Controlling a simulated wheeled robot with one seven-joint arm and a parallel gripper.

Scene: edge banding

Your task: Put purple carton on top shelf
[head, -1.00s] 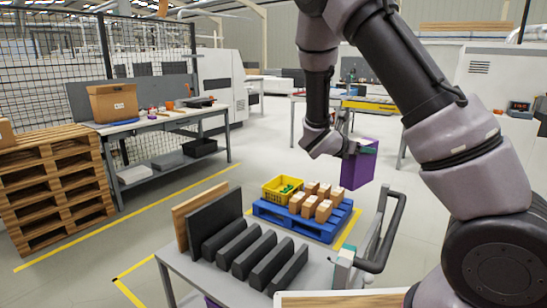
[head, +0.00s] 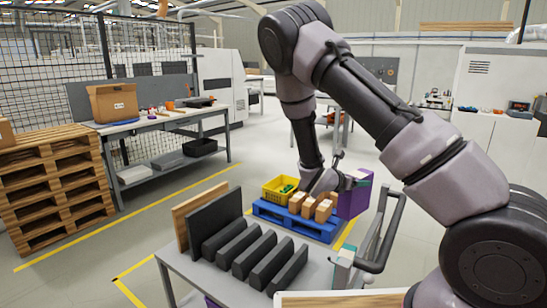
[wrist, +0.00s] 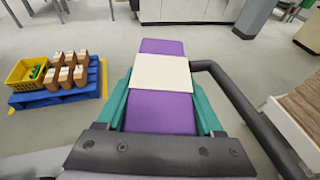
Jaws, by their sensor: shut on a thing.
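The purple carton (head: 354,198) is in my gripper (head: 352,180), right of the blue pallet in the head view. In the wrist view the purple carton (wrist: 162,115) lies between the two green fingers of my gripper (wrist: 165,105), with a pale label across its top. The gripper is shut on it, and the carton is held up off the floor beside the cart's handle. The grey cart (head: 205,270) stands in front, with a bare strip of its top showing. Part of something purple shows low under its top at the front. I cannot tell which surface is the top shelf.
A blue pallet (head: 290,222) holds a yellow crate (head: 277,188) and several brown boxes. The cart's dark handle (head: 388,240) rises close to the carton. Black slotted blocks (head: 250,250) and a board stand on the cart. A workbench (head: 165,122) and stacked wooden pallets (head: 55,190) are at left.

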